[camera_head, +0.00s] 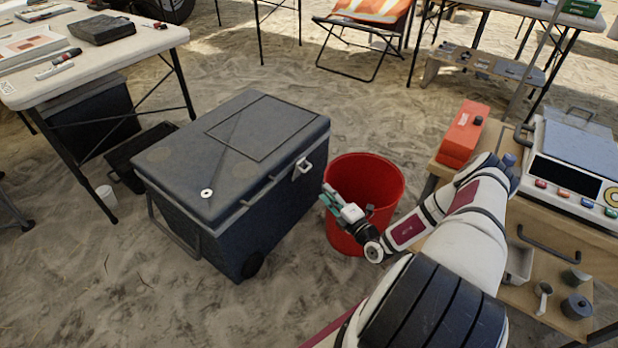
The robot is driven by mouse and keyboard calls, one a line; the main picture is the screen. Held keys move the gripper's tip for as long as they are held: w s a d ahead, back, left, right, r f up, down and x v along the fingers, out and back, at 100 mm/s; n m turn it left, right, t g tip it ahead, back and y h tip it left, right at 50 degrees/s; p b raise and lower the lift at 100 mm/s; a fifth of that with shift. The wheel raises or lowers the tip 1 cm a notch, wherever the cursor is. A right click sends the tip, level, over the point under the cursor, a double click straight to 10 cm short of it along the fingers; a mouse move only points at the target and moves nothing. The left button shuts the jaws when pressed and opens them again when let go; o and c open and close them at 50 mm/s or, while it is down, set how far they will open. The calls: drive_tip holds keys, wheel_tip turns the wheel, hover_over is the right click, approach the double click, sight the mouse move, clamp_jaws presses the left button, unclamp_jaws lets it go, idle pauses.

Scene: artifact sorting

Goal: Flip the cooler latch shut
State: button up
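The dark blue-grey cooler (225,205) stands on the sand left of centre with its lid (190,175) down. A light-coloured latch (304,166) shows at the lid's right edge, near the far right corner; I cannot tell whether it is fastened. My gripper (328,195) is below and to the right of the latch, between the cooler and the red bucket, apart from the latch. Its fingers point left toward the cooler's side. They are small in the view, and I cannot tell whether they are open or shut. I see nothing held in it.
The red bucket (385,183) stands directly behind my gripper. A wooden bench (560,225) at right carries an orange case (463,133) and a scale-like device (570,160). A white table (150,42) stands at upper left. Open sand lies in front of the cooler.

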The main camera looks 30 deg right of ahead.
drive_tip(key=w+d+m+h+b, duration=0.1)
drive_tip(key=w+b, duration=0.3)
drive_tip(key=w, duration=0.9)
drive_tip(key=shift+w+f, duration=0.15)
drive_tip(key=shift+f, duration=0.25)
drive_tip(key=shift+d, duration=0.1)
clamp_jaws()
